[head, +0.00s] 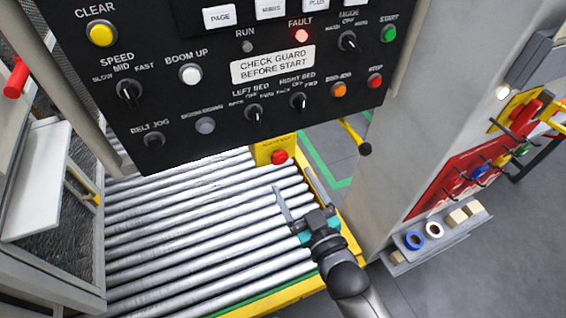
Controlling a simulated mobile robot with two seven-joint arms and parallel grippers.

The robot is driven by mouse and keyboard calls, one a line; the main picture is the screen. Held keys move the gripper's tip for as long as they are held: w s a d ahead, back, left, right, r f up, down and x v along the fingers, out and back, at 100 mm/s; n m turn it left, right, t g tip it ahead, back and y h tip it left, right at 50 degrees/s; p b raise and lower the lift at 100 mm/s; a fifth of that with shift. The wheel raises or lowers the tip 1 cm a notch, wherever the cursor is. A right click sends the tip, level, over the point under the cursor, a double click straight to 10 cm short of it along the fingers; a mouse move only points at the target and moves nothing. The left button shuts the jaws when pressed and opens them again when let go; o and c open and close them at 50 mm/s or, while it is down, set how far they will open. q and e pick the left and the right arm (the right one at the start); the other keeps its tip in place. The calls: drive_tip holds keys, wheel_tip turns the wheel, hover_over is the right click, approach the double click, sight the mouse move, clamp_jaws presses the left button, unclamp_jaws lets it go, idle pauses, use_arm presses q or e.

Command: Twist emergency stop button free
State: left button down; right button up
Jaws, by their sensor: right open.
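The emergency stop button (279,157) is a red mushroom head on a yellow box (262,152). The box stands at the far edge of the roller bed, just below the black control panel. My right gripper (291,178) is open, with its two long grey fingers spread and pointing up towards the button. I cannot tell the gap in depth. My left gripper is out of view.
The black control panel (275,118) with switches and lamps hangs over the far end of the roller bed (200,225). A beige machine body (400,150) stands close on the right. A small shelf (440,240) there holds tape rolls and blocks.

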sight(281, 161)
drive_tip(key=x, duration=0.6)
drive_tip(key=shift+w+a, duration=0.1)
drive_tip(key=shift+w, duration=0.1)
drive_tip(key=shift+c, duration=0.2)
clamp_jaws()
